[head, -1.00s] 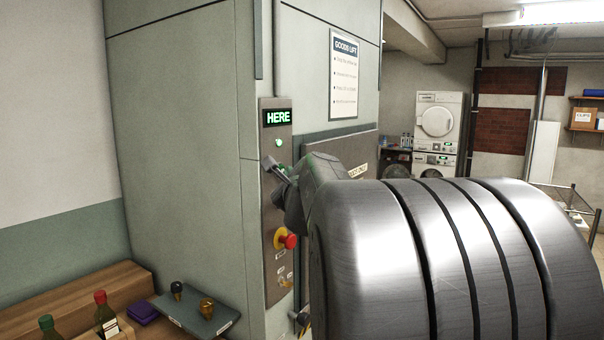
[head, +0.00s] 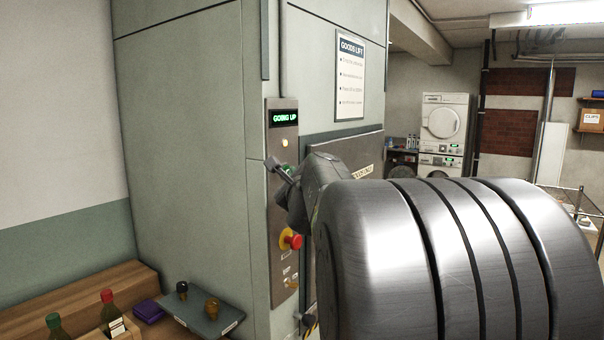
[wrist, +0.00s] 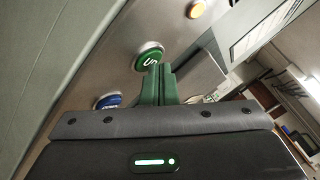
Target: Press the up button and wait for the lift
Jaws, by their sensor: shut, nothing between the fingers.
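The lift's control panel (head: 284,215) is on the grey lift housing. Its display (head: 285,118) reads "GOING UP" in green, and the lamp (head: 284,142) below it glows amber; the lamp also shows in the wrist view (wrist: 196,9). The green up button (wrist: 149,54) is right at the tips of my gripper (wrist: 160,72). My fingers are shut and empty, and overlap the button's lower edge; I cannot tell whether they touch it. A blue button (wrist: 107,101) is to the left. In the head view my gripper (head: 271,164) is at the panel, partly hiding it.
A red emergency knob (head: 291,240) sticks out below my gripper. A "GOODS LIFT" notice (head: 350,75) hangs on the housing. A wooden bench (head: 70,302) with bottles and a grey tray (head: 205,318) stands at lower left. Stacked white machines (head: 444,122) are at the back.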

